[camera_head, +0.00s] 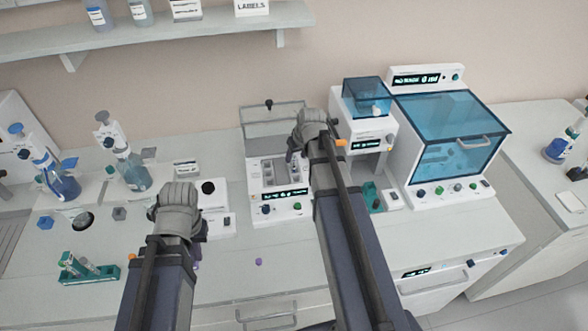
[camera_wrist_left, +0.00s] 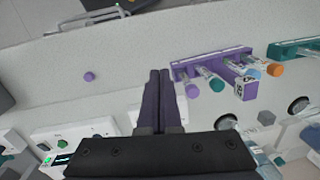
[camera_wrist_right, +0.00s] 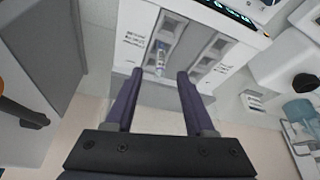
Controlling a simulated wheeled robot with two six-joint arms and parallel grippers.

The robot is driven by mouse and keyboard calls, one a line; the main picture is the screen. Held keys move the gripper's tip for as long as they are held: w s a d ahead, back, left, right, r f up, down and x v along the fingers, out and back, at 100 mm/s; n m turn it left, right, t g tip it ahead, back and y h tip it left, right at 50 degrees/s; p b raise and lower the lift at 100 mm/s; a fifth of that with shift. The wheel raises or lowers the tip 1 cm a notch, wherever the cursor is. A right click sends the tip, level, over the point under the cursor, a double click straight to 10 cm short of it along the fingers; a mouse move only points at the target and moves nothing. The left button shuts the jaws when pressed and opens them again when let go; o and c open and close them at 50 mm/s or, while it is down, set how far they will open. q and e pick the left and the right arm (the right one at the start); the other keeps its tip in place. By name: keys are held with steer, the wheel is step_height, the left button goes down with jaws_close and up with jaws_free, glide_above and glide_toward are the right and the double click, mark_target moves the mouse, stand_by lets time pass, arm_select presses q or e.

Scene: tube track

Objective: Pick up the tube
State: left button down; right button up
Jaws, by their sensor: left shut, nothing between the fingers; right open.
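A clear tube (camera_wrist_right: 161,55) with a pale tip stands in a slot of the white block instrument (camera_wrist_right: 195,30) in the right wrist view. The instrument (camera_head: 281,212) also shows in the head view, its clear lid raised. My right gripper (camera_wrist_right: 155,75) is open and empty; its fingers point at the instrument, one on each side of the tube in the picture. My left gripper (camera_wrist_left: 160,72) is shut and empty above the bench. A purple rack (camera_wrist_left: 222,72) with several capped tubes lies beside it; my left arm mostly hides that rack in the head view.
A teal rack (camera_head: 90,277) with tubes stands at the front left. A small purple cap (camera_head: 259,262) lies on the bench. A blue-lidded machine (camera_head: 368,97) and a large blue-windowed cabinet (camera_head: 455,140) stand right of the instrument. Bottles (camera_head: 130,170) stand at left.

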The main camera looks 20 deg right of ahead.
mark_target(295, 158)
steer(key=b+x, duration=0.3)
steer(key=x, duration=0.1)
steer(key=shift+w+f, duration=0.25)
steer(key=shift+f, duration=0.05)
steer(key=shift+r, duration=0.1)
jaws_close()
